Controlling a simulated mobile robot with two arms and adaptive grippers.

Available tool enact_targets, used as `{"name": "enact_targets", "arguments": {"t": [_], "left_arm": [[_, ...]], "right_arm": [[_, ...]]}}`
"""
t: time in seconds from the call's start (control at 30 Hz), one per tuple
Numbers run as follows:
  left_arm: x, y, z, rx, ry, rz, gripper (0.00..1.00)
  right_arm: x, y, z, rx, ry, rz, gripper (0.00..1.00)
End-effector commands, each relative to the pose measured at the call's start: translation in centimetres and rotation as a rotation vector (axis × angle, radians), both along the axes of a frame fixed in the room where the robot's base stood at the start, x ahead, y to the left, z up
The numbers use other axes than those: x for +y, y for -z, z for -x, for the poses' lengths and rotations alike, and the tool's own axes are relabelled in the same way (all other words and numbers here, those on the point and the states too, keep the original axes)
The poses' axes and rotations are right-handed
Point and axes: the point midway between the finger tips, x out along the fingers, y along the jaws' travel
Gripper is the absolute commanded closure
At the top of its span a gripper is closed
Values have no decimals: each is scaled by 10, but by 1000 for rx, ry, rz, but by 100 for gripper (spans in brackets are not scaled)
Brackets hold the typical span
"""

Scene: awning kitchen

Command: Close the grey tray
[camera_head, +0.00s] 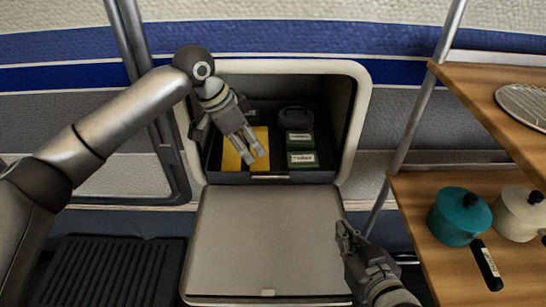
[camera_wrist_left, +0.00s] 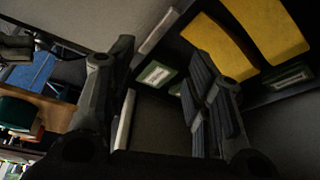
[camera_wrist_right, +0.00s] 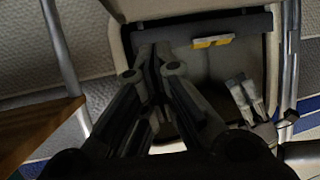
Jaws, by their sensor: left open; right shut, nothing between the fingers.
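The dark grey tray (camera_head: 232,178) sits in a cream-framed opening in the wall, its front edge facing me. It holds yellow items (camera_head: 238,150) and green boxes with white labels (camera_head: 302,159). A lighter grey flap (camera_head: 262,235) hangs open below the opening. My left gripper (camera_head: 252,157) is open and empty over the tray, in front of the yellow items. The left wrist view shows the yellow items (camera_wrist_left: 222,45) and a green box (camera_wrist_left: 155,75) near its fingers. My right gripper (camera_head: 345,235) is shut and empty by the flap's right edge; its fingers (camera_wrist_right: 155,60) touch in the right wrist view.
Wooden shelves (camera_head: 420,195) stand on the right, with a teal pot (camera_head: 458,217), a cream pot (camera_head: 518,213) and a metal rack (camera_head: 527,103). A dark ribbed mat (camera_head: 115,270) lies at the lower left. A metal pole (camera_head: 420,110) rises beside the shelves.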

Motion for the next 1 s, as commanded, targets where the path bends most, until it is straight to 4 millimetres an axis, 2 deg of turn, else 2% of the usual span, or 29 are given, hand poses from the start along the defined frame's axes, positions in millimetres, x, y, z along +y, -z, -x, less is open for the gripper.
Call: {"name": "enact_targets", "arguments": {"t": [0.17, 0.5, 1.0], "left_arm": [[-9, 12, -1, 1, 2, -5, 54], [-22, 46, -7, 2, 2, -6, 54], [-38, 89, -14, 2, 1, -6, 54]], "right_arm": [[6, -13, -8, -83, -6, -22, 100], [16, -62, -21, -348, -24, -89, 100], [24, -132, -11, -724, -45, -188, 100]]}}
